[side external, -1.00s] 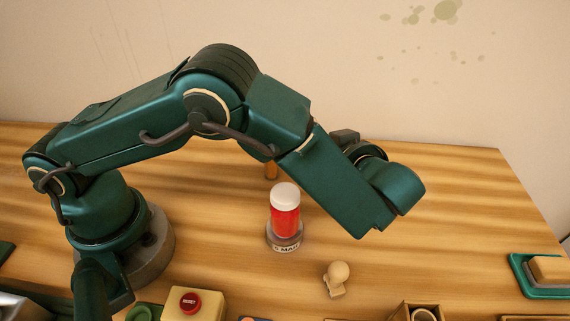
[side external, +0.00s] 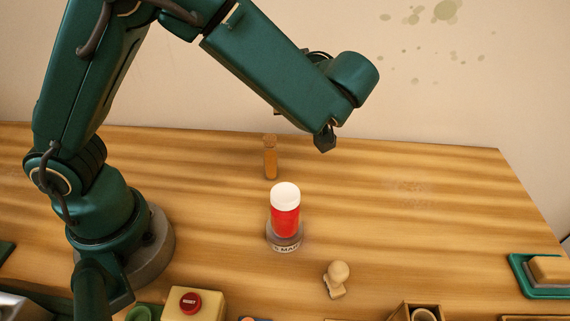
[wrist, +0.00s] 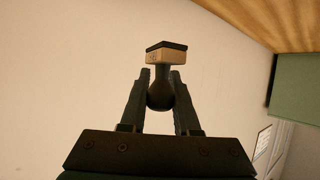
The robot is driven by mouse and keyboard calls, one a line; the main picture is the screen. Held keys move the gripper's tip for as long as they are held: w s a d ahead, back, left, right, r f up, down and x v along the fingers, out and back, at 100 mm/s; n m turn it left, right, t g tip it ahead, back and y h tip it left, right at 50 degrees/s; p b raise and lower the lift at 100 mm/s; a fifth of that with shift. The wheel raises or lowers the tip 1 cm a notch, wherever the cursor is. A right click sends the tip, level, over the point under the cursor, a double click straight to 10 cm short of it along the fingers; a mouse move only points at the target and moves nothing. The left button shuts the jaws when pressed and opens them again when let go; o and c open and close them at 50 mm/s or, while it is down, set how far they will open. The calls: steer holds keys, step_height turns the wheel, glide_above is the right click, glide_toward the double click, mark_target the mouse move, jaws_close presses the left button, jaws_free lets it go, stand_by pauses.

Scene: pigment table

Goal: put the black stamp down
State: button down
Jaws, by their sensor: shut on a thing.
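In the wrist view my gripper (wrist: 160,82) is shut on the black stamp (wrist: 168,55). Its dark rounded handle is between the fingers. Its pale wooden block with a black face sticks out beyond the fingertips. The stamp is in the air, with the plain wall behind it in that view. In the side view I cannot make out the stamp, and my gripper is mostly hidden behind the arm.
A red jar with a white lid (side external: 285,212) stands mid-table, with a corked amber vial (side external: 270,160) behind it. A pale stamp (side external: 337,278) is in front. A green tray (side external: 520,272) is at right. Faint marks (side external: 410,190) lie on otherwise clear wood.

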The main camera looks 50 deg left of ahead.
steer(key=s+a+n+g, duration=0.2)
steer(key=s+a+g, duration=0.1)
steer(key=s+a, duration=0.75)
glide_above(211, 158)
step_height(211, 158, down, 6)
steer(key=shift+f, duration=4.75)
steer(key=shift+f, duration=0.15)
steer(key=c, duration=0.6)
jaws_free()
steer(key=shift+c, duration=0.2)
